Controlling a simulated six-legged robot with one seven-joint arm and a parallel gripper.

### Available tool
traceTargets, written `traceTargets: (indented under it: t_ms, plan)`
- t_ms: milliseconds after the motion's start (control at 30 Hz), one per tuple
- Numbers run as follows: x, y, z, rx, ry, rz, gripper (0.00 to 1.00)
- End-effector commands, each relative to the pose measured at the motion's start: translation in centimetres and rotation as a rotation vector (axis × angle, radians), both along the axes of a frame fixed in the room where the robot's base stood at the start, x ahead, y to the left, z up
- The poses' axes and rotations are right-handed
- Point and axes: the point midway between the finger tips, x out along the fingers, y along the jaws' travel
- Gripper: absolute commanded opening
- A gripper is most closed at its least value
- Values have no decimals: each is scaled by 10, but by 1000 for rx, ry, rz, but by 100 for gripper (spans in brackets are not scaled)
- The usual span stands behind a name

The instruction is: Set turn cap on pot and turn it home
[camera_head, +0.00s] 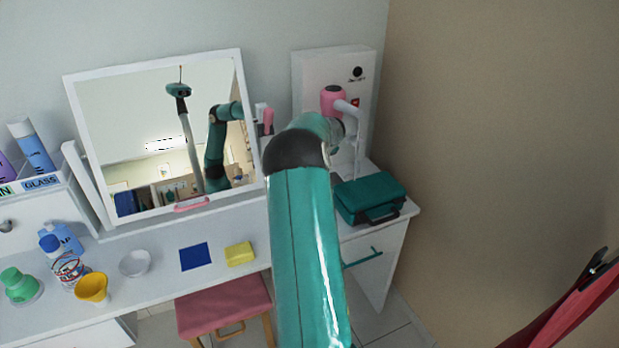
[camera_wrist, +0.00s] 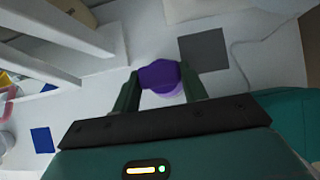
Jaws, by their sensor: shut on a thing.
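In the wrist view, my gripper (camera_wrist: 160,72) is shut on a purple cap (camera_wrist: 158,76), with one dark green finger on each side. A paler lilac patch shows at the cap's lower right edge; I cannot tell whether it is part of the cap or a pot under it. The cap is over the white surface, and its height above it is unclear. In the head view, my arm hides the gripper and the cap. No pot can be made out for certain in either view.
A yellow cup (camera_head: 91,288), a white bowl (camera_head: 134,263), a blue square (camera_head: 195,257) and a yellow sponge (camera_head: 240,253) lie left of my arm. A teal case (camera_head: 370,198) is right. A grey square (camera_wrist: 203,50) lies near the cap.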

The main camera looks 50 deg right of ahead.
Motion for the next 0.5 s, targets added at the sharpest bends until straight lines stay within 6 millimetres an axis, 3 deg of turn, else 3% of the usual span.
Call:
traceTargets:
  t_ms: [500]
  plan:
    - [0, 0, -38, 2, 0, 0, 19]
